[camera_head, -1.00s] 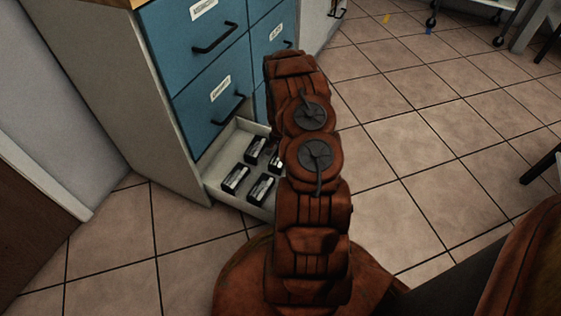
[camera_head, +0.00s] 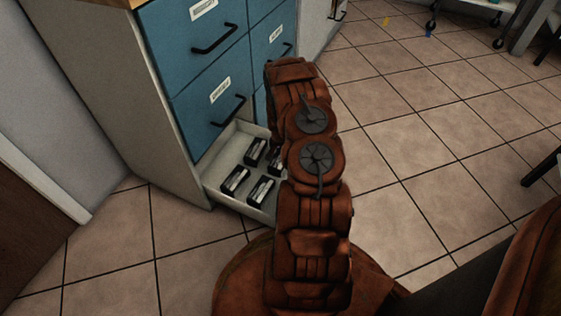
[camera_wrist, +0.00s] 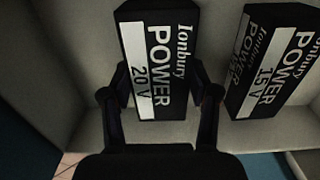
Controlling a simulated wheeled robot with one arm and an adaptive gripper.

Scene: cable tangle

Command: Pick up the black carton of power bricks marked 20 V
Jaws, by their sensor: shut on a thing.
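The black carton marked "Ionbury POWER 20 V" (camera_wrist: 156,55) fills the upper middle of the wrist view, with a white label panel. My gripper (camera_wrist: 163,92) is shut on it, one finger at each side of its lower part. In the head view, my arm covers the gripper and I cannot pick out the 20 V carton there. The wrist view does not clearly show whether the carton touches the drawer floor.
A black carton marked 15 V (camera_wrist: 276,62) stands close to the right. The open pale drawer (camera_head: 212,183) holds several black cartons. The blue cabinet fronts (camera_head: 195,50) rise above it. Tiled floor (camera_head: 410,150) is clear to the right.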

